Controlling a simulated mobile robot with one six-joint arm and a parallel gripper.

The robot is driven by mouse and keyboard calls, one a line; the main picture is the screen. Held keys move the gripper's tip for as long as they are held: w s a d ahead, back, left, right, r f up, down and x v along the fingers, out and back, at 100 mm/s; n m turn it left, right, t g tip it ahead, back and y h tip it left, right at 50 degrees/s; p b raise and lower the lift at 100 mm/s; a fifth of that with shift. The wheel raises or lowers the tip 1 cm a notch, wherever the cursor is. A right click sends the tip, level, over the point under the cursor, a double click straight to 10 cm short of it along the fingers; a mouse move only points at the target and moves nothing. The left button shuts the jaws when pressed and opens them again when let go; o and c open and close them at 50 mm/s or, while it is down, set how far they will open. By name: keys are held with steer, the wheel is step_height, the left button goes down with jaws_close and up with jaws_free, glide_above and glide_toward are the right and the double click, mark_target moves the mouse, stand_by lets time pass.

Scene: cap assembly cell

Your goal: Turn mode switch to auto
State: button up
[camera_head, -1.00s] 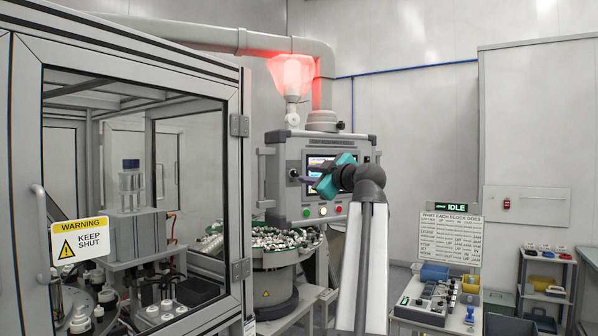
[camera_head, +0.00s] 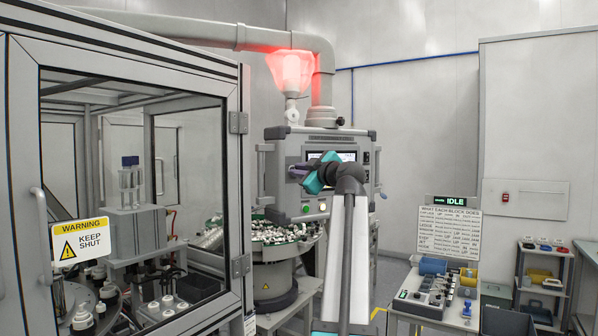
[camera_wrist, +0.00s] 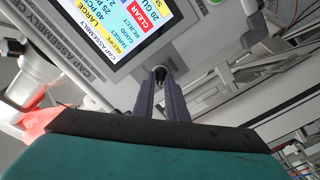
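The control panel (camera_head: 284,210) hangs from a grey overhead pipe and carries a lit screen; the screen also shows large and tilted in the wrist view (camera_wrist: 105,30). The mode switch appears to be the small dark knob (camera_wrist: 160,73) beside the screen; its markings and setting cannot be read. My gripper (camera_head: 296,171) is at the panel's left side. In the wrist view its two purple fingers (camera_wrist: 160,82) point at the knob, which shows in the narrow gap at their tips. Whether they touch it cannot be told.
A red lamp (camera_head: 292,72) glows above the panel. A glass-doored machine cell (camera_head: 238,200) stands at the left, with a bowl of caps (camera_head: 270,262) beside it. A bench with controls (camera_head: 425,312) and a sign reading IDLE (camera_head: 449,200) stands right.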

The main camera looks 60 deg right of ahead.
jaws_close()
steer(key=shift+m+b, duration=0.5)
steer(key=shift+s+d+r+m+b, duration=0.15)
steer(key=shift+m+b, duration=0.3)
steer(key=shift+m, duration=3.8)
steer(key=shift+d+f+m+b, duration=0.1)
steer(key=shift+m+b, duration=0.35)
steer(key=shift+m, duration=3.8)
steer(key=o, duration=0.5)
jaws_free()
